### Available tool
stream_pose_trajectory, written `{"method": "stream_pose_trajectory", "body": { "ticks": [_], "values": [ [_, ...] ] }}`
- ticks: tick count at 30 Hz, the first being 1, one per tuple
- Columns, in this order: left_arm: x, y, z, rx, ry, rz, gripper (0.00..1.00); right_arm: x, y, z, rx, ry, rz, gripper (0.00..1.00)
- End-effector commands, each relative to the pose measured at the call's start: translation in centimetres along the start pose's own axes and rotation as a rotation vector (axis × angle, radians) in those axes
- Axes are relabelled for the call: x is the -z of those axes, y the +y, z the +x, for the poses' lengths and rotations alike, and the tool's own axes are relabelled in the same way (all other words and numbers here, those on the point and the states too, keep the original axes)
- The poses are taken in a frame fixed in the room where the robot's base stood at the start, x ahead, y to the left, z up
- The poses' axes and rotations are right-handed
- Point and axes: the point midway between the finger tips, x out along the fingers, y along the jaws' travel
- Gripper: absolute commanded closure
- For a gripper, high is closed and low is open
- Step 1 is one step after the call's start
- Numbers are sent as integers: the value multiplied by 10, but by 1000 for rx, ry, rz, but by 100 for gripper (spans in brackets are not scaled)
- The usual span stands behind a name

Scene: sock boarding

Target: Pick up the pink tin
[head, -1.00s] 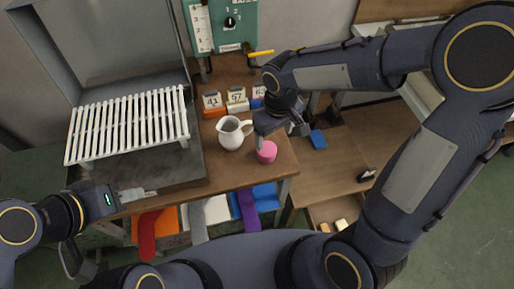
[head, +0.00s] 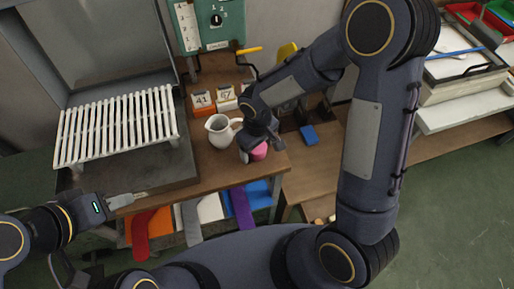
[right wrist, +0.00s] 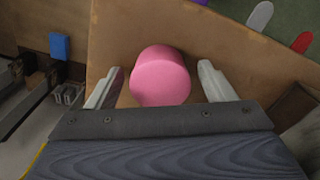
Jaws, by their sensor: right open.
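The pink tin (head: 259,152) stands on the wooden table near its right front corner, partly hidden by my right gripper in the head view. In the right wrist view the pink tin (right wrist: 160,76) sits between the two open fingers of my right gripper (right wrist: 158,84), with a gap on each side. My right gripper (head: 257,148) is at the tin from above in the head view. My left gripper (head: 126,200) is at the table's left front edge, away from the tin; its finger gap is not clear.
A white jug (head: 221,131) stands just left of the tin. Numbered cards (head: 202,99) are behind it. A white slatted rack (head: 118,125) is at the left. Coloured socks (head: 243,208) hang below the table's front edge. A blue block (head: 309,135) lies to the right.

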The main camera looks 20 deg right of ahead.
Motion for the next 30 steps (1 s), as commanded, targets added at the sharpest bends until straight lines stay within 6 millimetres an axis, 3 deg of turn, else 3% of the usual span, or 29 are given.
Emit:
{"method": "stream_pose_trajectory", "body": {
  "ticks": [2, 12, 23, 30],
  "values": [
    [0, 0, 0, 0, 0, 0, 64, 0, 0, 0, 0, 0, 0, 27],
    [0, 0, 0, 0, 0, 0, 64, 0, 0, 0, 0, 0, 0, 71],
    [0, 0, 0, 0, 0, 0, 64, 0, 0, -6, -1, 1, 0, 73],
    [0, 0, -1, 0, 0, 0, 64, -1, -6, -40, 0, 6, -4, 73]
  ]
}}
